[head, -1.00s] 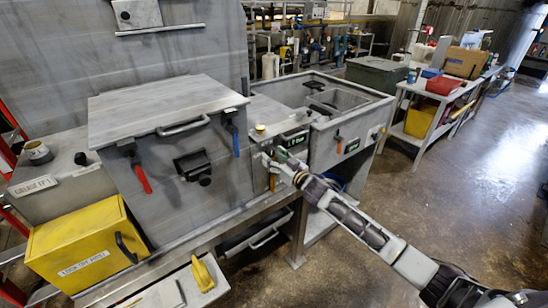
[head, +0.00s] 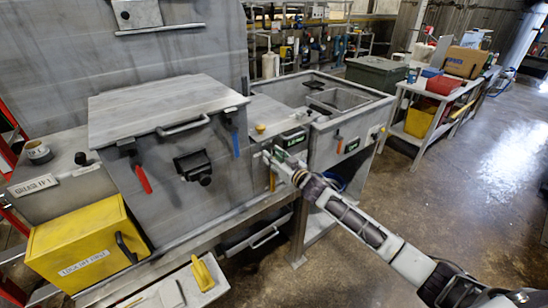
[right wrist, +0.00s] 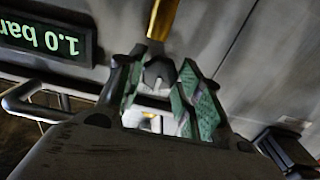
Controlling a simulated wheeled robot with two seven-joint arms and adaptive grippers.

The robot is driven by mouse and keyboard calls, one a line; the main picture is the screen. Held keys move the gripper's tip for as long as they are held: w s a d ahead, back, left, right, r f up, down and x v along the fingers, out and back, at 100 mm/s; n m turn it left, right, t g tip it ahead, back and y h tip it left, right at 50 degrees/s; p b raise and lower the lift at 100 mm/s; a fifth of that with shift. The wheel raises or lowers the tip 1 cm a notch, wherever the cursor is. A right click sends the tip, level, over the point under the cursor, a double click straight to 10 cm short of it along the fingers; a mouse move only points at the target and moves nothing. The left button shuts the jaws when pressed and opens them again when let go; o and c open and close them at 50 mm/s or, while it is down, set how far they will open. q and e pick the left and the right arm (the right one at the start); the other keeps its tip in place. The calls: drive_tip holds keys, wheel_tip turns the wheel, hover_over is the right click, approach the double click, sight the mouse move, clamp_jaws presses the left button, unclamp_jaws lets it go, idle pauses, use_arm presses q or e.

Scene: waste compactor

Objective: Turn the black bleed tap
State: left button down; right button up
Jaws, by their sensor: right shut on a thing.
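My right gripper (head: 268,158) is at the front of the grey machine, just left of and below the small green pressure display (head: 292,139). In the right wrist view the right gripper (right wrist: 160,92) has its green-padded fingers on either side of a small dark tap (right wrist: 158,72), closed on it. The tap sits at the end of a brass-coloured piece (right wrist: 163,20). In the head view the gripper hides the tap. The display (right wrist: 45,38) reads 1.0 bar, upside down in the wrist view. My left gripper is not in view.
A lever with a blue grip (head: 236,145) and one with a red grip (head: 144,180) hang on the machine front left of my gripper. A yellow lockout box (head: 75,250) is lower left. A sink-like basin (head: 345,100) stands right of the display. Open floor lies to the right.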

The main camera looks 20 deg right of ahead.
drive_tip(key=shift+n, duration=0.3)
drive_tip(key=shift+n+p, duration=0.35)
drive_tip(key=shift+n, duration=0.85)
drive_tip(key=n, duration=0.4)
drive_tip(key=shift+p, duration=0.35)
drive_tip(key=n, duration=0.9)
drive_tip(key=shift+n, duration=0.3)
